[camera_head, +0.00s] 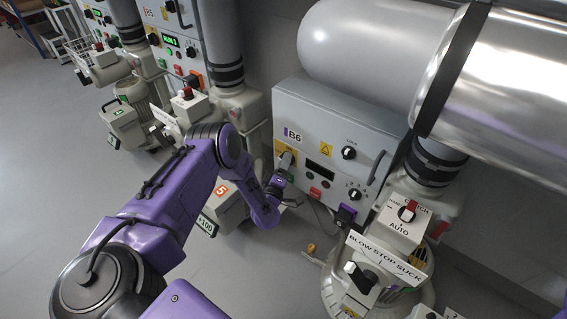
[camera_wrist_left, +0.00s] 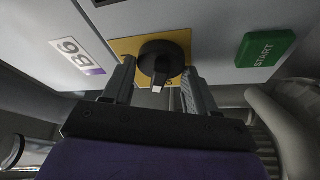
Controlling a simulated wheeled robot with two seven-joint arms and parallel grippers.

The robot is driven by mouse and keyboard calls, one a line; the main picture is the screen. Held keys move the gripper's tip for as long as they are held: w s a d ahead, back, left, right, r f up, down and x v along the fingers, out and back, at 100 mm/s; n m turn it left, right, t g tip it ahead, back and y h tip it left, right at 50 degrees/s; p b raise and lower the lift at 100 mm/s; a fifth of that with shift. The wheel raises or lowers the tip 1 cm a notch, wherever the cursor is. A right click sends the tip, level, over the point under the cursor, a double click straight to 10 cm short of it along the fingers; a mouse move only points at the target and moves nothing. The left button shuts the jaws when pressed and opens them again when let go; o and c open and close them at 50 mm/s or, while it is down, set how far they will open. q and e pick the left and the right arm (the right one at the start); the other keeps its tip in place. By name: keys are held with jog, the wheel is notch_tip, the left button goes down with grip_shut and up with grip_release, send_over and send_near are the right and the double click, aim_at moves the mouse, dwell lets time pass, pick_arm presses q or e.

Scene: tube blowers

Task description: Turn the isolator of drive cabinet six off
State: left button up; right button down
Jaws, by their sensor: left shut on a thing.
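Drive cabinet six is the grey box labelled B6 (camera_head: 335,130) right of centre in the head view. Its isolator has a yellow plate (camera_head: 279,148) near the cabinet's left edge, mostly covered by my gripper in that view. In the left wrist view the isolator's round black knob (camera_wrist_left: 163,57) shows on its yellow plate, with a pale pointer mark towards my gripper. My left gripper (camera_head: 287,160) is at the isolator, its two fingers (camera_wrist_left: 157,80) on either side of the knob and shut on it. My right gripper is not in view.
Beside the isolator, cabinet B6 has a green START button (camera_wrist_left: 266,49), a LINK knob (camera_head: 348,153), a small dark display (camera_head: 319,172) and a door handle (camera_head: 378,168). A BLOW STOP SUCK selector (camera_head: 357,274) stands at front right. Cabinet B5 (camera_head: 172,18) is behind left. Floor at left is clear.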

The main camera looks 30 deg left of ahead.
pick_arm(q)
jog(key=shift+d+n+g+p, duration=0.1)
jog(key=shift+n+g+p, duration=0.55)
jog(key=shift+n, duration=1.55)
jog(key=shift+g, duration=0.25)
jog(key=o, duration=1)
jog(key=shift+s+r, duration=0.1)
jog(key=p+v, duration=0.3)
jog(key=v, duration=0.7)
jog(key=shift+s, duration=0.2)
